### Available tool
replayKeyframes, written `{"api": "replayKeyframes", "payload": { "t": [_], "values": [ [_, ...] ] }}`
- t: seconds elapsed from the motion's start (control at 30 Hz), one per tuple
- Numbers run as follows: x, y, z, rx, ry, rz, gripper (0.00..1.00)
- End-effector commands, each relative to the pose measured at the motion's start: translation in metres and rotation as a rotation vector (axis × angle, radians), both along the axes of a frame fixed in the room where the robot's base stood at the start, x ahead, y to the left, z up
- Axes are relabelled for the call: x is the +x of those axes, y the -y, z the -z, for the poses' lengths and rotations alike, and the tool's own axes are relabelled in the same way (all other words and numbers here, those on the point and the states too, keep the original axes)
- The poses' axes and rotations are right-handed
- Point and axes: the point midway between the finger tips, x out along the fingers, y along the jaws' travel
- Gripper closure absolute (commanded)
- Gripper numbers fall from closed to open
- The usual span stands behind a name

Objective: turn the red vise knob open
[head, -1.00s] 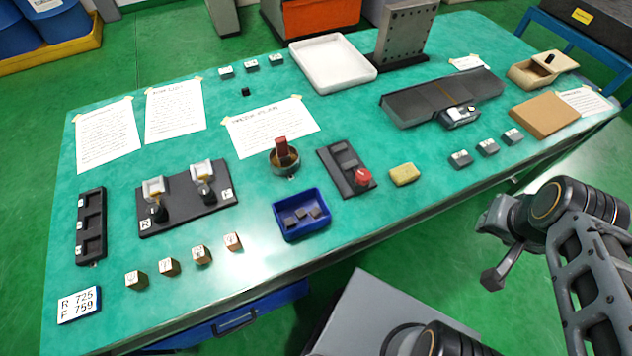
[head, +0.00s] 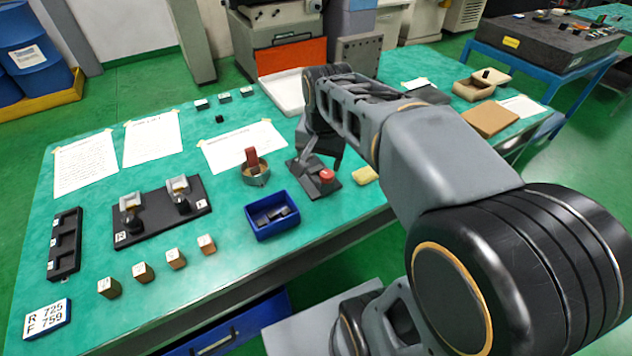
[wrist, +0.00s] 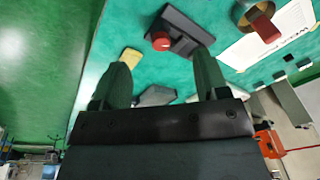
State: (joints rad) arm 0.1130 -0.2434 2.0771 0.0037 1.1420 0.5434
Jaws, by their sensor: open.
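The small dark vise (head: 313,186) lies on the green table, with its round red knob (head: 327,175) at its near right end. In the wrist view the red knob (wrist: 160,41) shows just beyond the fingertips, on the black vise (wrist: 186,32). My gripper (head: 319,152) is above the vise in the head view and covers part of it. In the wrist view my gripper (wrist: 160,72) is open, its two fingers spread, with nothing held between them. The knob appears apart from the fingers.
A yellow sponge (head: 364,175) lies right of the vise. A round metal holder (head: 255,174) with a red-brown piece stands to its left. A blue bin (head: 265,228) with dark pieces is nearer the front edge. Green table (head: 335,212) in front of the vise is clear.

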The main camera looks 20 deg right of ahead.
Motion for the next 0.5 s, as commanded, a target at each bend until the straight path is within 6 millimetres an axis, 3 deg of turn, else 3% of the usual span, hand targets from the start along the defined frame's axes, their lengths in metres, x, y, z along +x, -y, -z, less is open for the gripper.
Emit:
{"api": "replayKeyframes", "payload": {
  "t": [0.03,0.2,0.33,0.5],
  "values": [
    [0.017,0.01,0.01,0.017,-0.028,0.115,0.32],
    [0.056,0.038,0.013,0.057,-0.101,0.473,0.32],
    [0.074,0.052,0.016,0.071,-0.134,0.646,0.32],
    [0.082,0.059,0.029,0.075,-0.155,0.741,0.32]
  ]
}}
